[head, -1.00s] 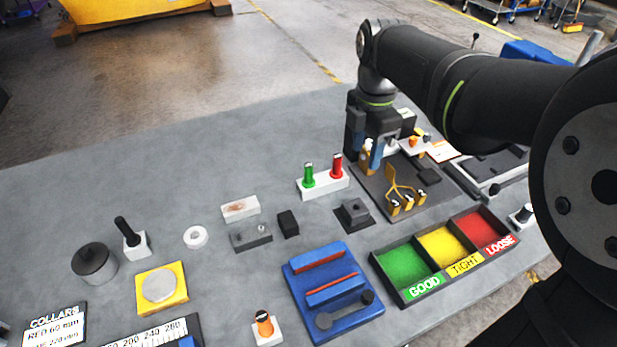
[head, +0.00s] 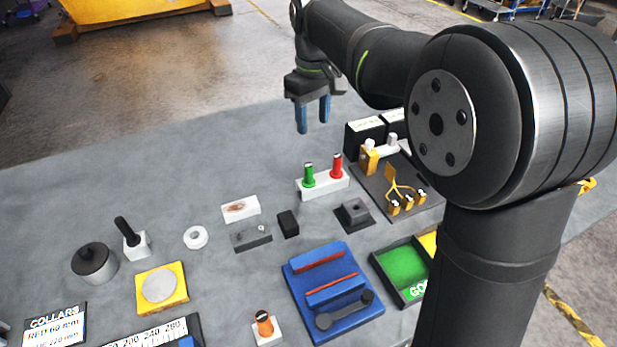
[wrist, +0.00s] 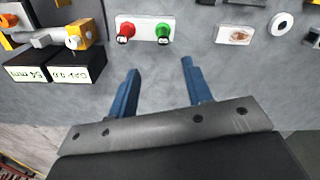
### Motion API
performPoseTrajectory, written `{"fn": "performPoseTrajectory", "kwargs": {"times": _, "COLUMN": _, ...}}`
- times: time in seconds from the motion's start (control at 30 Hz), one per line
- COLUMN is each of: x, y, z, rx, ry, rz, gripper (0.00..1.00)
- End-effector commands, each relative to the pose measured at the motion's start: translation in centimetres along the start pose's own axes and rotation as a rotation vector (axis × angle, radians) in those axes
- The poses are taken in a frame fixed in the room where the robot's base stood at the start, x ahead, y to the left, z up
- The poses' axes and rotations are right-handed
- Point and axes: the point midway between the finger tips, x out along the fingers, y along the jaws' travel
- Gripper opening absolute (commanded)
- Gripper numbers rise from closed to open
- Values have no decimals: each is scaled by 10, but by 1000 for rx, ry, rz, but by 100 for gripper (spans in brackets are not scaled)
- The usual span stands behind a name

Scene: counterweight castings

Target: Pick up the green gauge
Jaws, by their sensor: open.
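The green gauge (head: 308,175) stands upright in a white block (head: 324,186), to the left of a red gauge (head: 336,166). In the wrist view the green gauge (wrist: 163,32) shows beyond my fingertips, with the red gauge (wrist: 125,31) to its left. My gripper (head: 314,128) has two blue fingers, is open and empty, and hangs above the table behind the white block. It is apart from both gauges. In the wrist view my gripper (wrist: 160,66) has clear table between its fingers.
A black board (head: 375,188) with orange fittings lies right of the white block. Two black labelled boxes (wrist: 52,65) stand near it. The table behind the white block is clear.

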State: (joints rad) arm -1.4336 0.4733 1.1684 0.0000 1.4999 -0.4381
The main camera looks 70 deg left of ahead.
Motion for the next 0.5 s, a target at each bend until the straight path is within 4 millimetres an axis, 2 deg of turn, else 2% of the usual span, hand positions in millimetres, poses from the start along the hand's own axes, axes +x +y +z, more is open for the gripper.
{"fn": "performPoseTrajectory", "kwargs": {"times": 0.17, "x": 9, "y": -2, "z": -3, "rx": 42, "ry": -3, "rz": -1, "gripper": 46}}
{"fn": "performPoseTrajectory", "kwargs": {"times": 0.5, "x": 81, "y": -2, "z": -3, "rx": 40, "ry": -4, "rz": -2, "gripper": 46}}
